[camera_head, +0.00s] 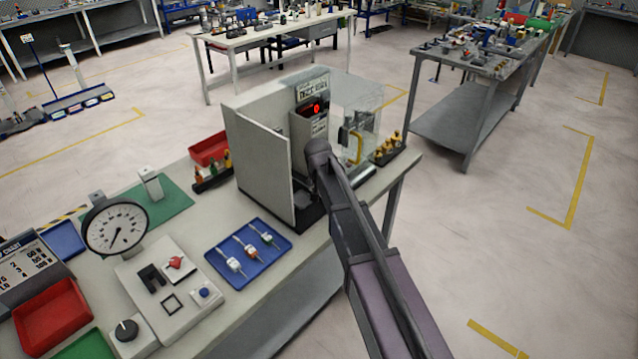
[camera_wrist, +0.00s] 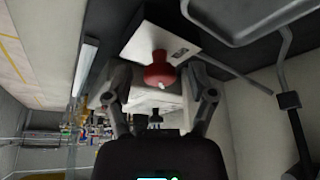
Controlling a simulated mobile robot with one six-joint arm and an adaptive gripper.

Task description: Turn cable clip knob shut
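In the wrist view a red knob (camera_wrist: 160,73) with a pale tip sits on a white block (camera_wrist: 146,45) that bears a small label. My gripper (camera_wrist: 159,82) is open, with one finger on each side of the knob and a gap to it on both sides. I see no contact. In the head view my arm reaches into a walled enclosure (camera_head: 262,165), and its end hides this knob and my fingers. No cable or clip can be made out clearly at the knob.
A grey bent bar (camera_wrist: 283,62) stands right of the fingers in the wrist view. The enclosure has a clear panel (camera_head: 362,100) and a red-lit display (camera_head: 316,108). Outside stand a blue tray (camera_head: 222,263), a dial gauge (camera_head: 117,227) and a panel with another red knob (camera_head: 174,262).

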